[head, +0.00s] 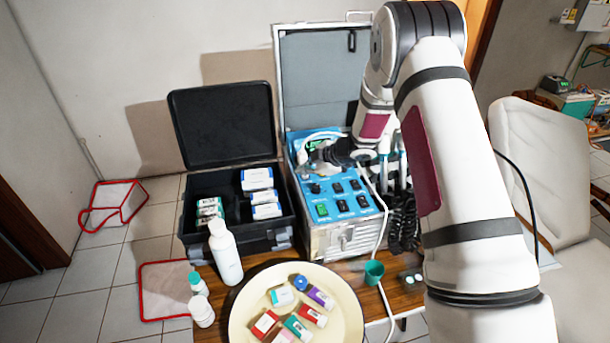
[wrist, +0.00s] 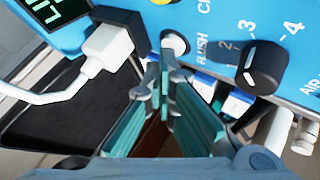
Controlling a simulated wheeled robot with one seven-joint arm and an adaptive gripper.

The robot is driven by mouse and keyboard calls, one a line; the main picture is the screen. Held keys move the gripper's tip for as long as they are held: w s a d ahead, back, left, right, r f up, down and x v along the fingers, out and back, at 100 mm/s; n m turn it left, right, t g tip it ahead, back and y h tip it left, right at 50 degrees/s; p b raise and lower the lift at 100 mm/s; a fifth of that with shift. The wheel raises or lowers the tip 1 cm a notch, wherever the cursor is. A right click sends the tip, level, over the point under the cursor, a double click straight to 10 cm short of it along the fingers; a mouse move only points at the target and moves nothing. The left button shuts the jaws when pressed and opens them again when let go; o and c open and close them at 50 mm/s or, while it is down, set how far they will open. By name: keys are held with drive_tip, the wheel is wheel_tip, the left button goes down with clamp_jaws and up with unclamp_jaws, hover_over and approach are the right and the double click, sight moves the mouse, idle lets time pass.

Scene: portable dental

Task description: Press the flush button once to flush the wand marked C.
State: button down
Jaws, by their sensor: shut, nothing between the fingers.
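The flush button (wrist: 175,44) is a pale round button beside the word FLUSH on the blue panel (wrist: 215,30). My gripper (wrist: 165,62) is shut and empty, with its tips right at the lower edge of the button. I cannot tell whether they touch it. In the head view my gripper (head: 338,155) is over the upper part of the portable dental unit's blue panel (head: 332,183), and the button is hidden. Wands (head: 385,145) hang at the panel's right, partly behind my arm; no letter C is readable.
A black knob (wrist: 260,68) and a white plug (wrist: 108,45) with a cable flank the button. A black case (head: 220,110) with boxes stands to the left. In front are a white bottle (head: 225,255), a round tray (head: 345,310) with small boxes and a green cup (head: 374,271).

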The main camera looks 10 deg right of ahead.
idle(0.4)
drive_tip(key=shift+r, duration=0.8)
wheel_tip(320, 180, up, 5)
drive_tip(key=shift+s+p, duration=0.15)
drive_tip(key=shift+p, duration=0.65)
